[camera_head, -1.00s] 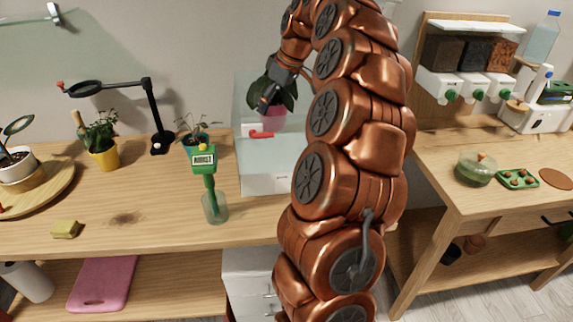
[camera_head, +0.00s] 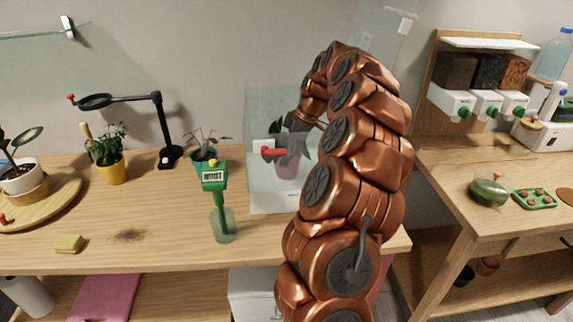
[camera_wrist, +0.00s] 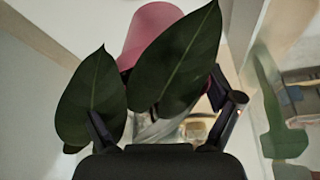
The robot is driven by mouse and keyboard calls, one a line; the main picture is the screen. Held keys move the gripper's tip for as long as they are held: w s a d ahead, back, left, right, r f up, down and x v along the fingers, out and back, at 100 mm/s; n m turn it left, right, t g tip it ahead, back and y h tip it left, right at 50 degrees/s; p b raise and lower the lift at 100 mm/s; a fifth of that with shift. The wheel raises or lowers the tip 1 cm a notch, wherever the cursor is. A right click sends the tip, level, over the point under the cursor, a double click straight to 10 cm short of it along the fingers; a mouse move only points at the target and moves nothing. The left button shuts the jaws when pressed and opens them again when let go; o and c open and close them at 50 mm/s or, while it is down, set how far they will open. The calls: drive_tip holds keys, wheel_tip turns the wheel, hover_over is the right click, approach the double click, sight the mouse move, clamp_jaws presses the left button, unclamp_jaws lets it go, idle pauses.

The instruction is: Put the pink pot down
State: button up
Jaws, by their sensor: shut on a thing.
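The pink pot (camera_head: 288,165) holds a plant with broad dark green leaves. In the head view it shows through the clear front of a glass box (camera_head: 262,195) and seems to be inside it. My gripper (camera_head: 297,124) is at the plant, above the pot, partly hidden by my arm. In the wrist view the pink pot (camera_wrist: 152,28) is upside down in the picture beyond two large leaves, which cover much of it. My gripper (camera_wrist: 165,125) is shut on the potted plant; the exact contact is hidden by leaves. I cannot tell whether the pot touches the box floor.
The box has a red handle (camera_head: 274,151) on its front. A tilted clear panel (camera_head: 385,45) stands behind my arm.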

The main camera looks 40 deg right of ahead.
drive_tip(key=shift+f+p, duration=0.45)
drive_tip(key=shift+f, duration=1.8)
drive_tip(key=shift+f, duration=0.2)
drive_tip(key=o, duration=1.3)
drive_tip(key=shift+c, duration=0.2)
drive_tip(key=shift+r, duration=0.2)
drive_tip(key=shift+b+v, duration=0.9)
drive_tip(key=shift+v, duration=2.85)
drive_tip(key=shift+w+r, duration=0.1)
drive_tip(key=shift+w, duration=0.05)
